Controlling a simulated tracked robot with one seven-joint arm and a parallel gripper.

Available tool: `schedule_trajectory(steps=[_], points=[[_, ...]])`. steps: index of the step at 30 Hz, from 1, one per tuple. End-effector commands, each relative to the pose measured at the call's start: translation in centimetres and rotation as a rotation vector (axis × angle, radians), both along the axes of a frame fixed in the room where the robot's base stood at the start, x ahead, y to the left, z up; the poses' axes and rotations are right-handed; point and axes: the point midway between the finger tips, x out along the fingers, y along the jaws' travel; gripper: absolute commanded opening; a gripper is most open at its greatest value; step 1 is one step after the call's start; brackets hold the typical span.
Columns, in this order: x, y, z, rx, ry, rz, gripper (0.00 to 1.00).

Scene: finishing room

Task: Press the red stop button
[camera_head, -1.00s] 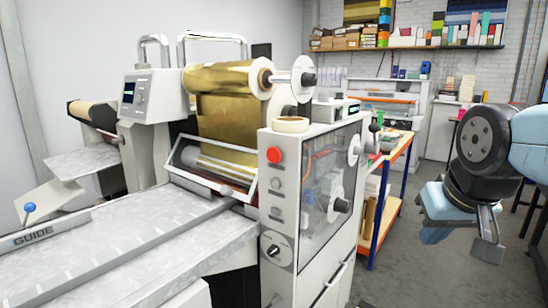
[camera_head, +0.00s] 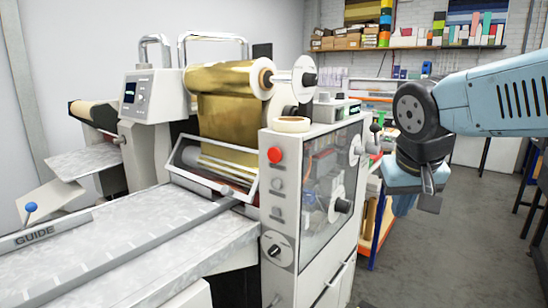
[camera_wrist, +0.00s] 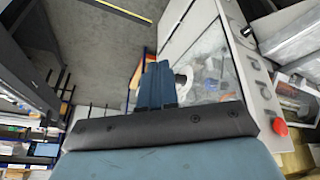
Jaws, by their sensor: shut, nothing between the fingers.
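The red stop button (camera_head: 274,155) is a round red knob near the top of the machine's narrow white front panel (camera_head: 281,235). It also shows at the lower right of the wrist view (camera_wrist: 280,128). My gripper (camera_head: 428,203) is at the right in the head view, pointing down, shut and empty. It is apart from the machine, to the right of its clear side window (camera_head: 330,190). In the wrist view my gripper's blue fingers (camera_wrist: 157,82) are together, with the button off to their right. Nothing hides the button.
Below the button are smaller controls and a dark rotary switch (camera_head: 273,251). A tape roll (camera_head: 291,124) lies on top of the machine. Knobs stick out at its right side. An orange-edged bench (camera_head: 378,222) stands behind.

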Motion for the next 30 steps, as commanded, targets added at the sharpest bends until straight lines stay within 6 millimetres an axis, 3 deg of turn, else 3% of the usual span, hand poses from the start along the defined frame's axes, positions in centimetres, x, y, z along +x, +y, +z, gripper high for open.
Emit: schedule_trajectory(steps=[14, 21, 30], points=[[7.2, 9.4, 1.8, -0.123, -0.053, 0.000, 0.00], [9.8, 16.0, 2.2, -0.166, -0.129, 0.006, 0.00], [11.2, 25.7, 2.4, -0.178, -0.257, 0.025, 0.00]])
